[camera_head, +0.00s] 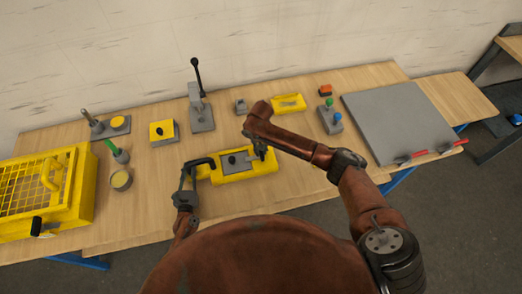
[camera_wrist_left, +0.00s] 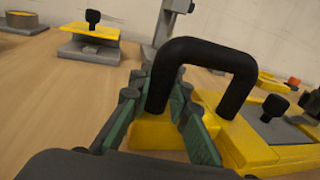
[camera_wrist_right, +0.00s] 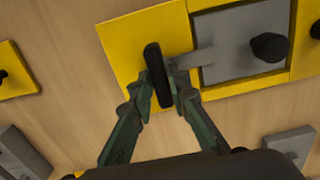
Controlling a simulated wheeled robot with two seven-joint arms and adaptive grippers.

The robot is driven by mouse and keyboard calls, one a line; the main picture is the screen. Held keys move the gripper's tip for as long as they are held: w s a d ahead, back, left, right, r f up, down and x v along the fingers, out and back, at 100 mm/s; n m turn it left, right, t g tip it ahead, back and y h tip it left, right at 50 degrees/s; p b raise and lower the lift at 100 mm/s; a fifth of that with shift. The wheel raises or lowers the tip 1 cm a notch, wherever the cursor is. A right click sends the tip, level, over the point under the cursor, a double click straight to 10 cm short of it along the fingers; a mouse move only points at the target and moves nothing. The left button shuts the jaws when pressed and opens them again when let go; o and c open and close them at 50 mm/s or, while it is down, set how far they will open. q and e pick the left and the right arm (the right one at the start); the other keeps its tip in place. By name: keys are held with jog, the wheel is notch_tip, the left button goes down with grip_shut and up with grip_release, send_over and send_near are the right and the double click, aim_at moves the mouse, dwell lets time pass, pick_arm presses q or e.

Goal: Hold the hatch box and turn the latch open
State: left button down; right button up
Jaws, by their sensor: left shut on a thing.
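The hatch box (camera_head: 262,175) is a yellow block lying on the bench, with a grey hatch panel (camera_wrist_right: 235,25) that bears a black knob (camera_wrist_right: 269,47). My left gripper (camera_head: 190,172) is shut on the black arched handle (camera_wrist_left: 205,48) at the box's left end; its green fingers stand either side of the handle's near leg. The latch at the right end has a black grip (camera_wrist_right: 158,75) and a grey tongue (camera_wrist_right: 195,58) reaching onto the panel's edge. My right gripper (camera_wrist_right: 162,90) has its fingers either side of this grip; whether they press on it is unclear.
A yellow cage box (camera_head: 45,195) stands at the far left. Behind the hatch box are a lever stand (camera_head: 200,115), a yellow block with a knob (camera_head: 163,131) and a yellow frame (camera_head: 289,103). A grey board (camera_head: 400,120) lies at right. Bare wood lies left of the box.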

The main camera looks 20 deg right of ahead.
grip_shut()
jog(key=shift+m, duration=0.3)
dwell(0.3)
jog(key=m, duration=0.3)
jog(key=shift+m, duration=0.4)
jog(key=m, duration=0.4)
jog(key=shift+m, duration=0.3)
jog(key=m, duration=0.4)
jog(key=shift+s+d, duration=0.1)
jog(key=shift+m, duration=2.4)
jog(key=shift+d, duration=0.1)
